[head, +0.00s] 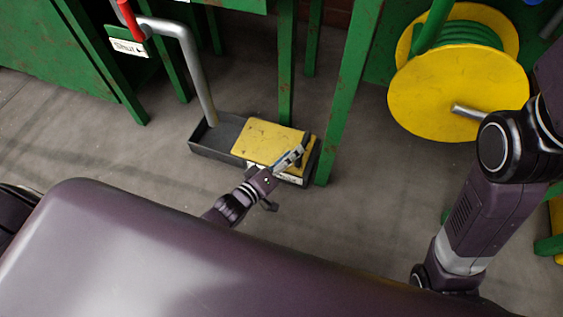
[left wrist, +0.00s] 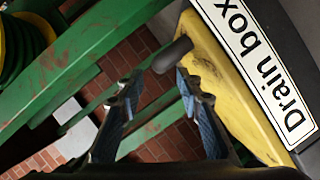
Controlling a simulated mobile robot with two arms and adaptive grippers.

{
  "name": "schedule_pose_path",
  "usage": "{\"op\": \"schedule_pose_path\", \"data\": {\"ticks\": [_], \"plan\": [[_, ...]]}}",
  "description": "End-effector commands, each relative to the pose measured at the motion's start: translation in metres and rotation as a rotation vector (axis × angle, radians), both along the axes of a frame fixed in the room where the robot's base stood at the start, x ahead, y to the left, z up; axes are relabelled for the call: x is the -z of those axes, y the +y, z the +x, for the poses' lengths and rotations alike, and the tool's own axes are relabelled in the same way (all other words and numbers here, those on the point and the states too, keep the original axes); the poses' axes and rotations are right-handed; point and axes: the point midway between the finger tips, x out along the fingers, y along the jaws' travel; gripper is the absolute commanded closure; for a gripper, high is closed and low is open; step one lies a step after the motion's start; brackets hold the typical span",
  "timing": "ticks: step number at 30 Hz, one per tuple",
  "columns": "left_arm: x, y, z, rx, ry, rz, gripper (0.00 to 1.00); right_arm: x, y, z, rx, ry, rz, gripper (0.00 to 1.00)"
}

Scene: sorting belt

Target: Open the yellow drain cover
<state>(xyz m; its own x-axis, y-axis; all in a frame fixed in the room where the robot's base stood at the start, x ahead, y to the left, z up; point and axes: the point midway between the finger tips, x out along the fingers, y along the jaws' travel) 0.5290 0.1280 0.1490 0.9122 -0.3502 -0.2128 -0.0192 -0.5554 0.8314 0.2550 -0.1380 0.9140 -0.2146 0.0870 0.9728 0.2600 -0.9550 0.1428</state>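The yellow drain cover (head: 262,138) lies flat over the right part of a dark drain box (head: 212,140) on the floor. In the left wrist view the cover (left wrist: 225,85) shows as a yellow edge beside a white "Drain box" label (left wrist: 265,70). A short dark handle (left wrist: 173,55) sticks out from the cover's edge. My left gripper (head: 297,152) is over the cover's front right corner. In the left wrist view its fingers (left wrist: 158,74) are apart, with the handle close to their tips, between them. I cannot tell whether either finger touches it. My right gripper is out of view.
A green post (head: 348,95) stands close to the right of the box. A grey pipe (head: 195,72) with a red handle (head: 131,20) comes down into the box's left part. A yellow reel (head: 440,90) with green hose is at right. The floor in front is clear.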

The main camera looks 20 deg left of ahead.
Motion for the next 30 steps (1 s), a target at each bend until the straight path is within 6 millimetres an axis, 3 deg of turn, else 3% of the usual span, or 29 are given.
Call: {"op": "schedule_pose_path", "data": {"ticks": [3,9,30], "plan": [[-0.004,0.009,-0.022,0.000,0.002,0.000,0.67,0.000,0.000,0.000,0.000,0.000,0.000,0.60],[-0.009,0.016,-0.042,-0.001,0.001,0.000,0.67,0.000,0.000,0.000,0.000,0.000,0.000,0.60],[-0.014,0.017,-0.045,0.000,-0.006,0.000,0.67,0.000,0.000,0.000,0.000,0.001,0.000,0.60]]}}
